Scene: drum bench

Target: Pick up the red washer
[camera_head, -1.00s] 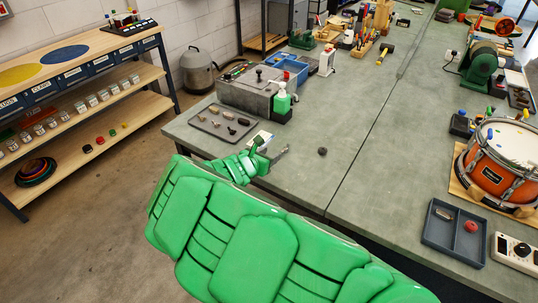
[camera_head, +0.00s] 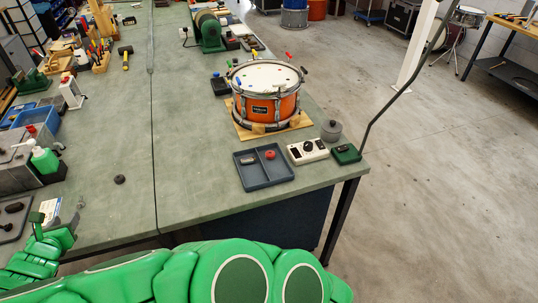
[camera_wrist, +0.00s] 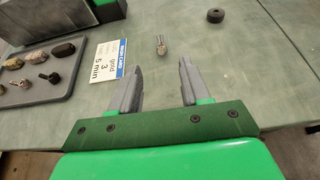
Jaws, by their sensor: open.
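The red washer (camera_head: 270,155) is a small red round piece in the right part of a dark blue-grey divided tray (camera_head: 262,181), near the front right of the bench. It looks small, and its hole cannot be made out. My gripper (camera_wrist: 161,95) is open and empty in the wrist view, above the bench's left part. In the head view, my gripper (camera_head: 55,222) is at the lower left, far from the tray. The washer is outside the wrist view.
An orange drum (camera_head: 266,105) on a wooden board stands behind the tray. A white control box (camera_head: 307,151) and a green box (camera_head: 346,153) are right of it. A dark puck (camera_head: 119,179), a small metal fitting (camera_wrist: 161,46) and a card (camera_wrist: 103,61) lie nearer my gripper. The mid-bench is mostly clear.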

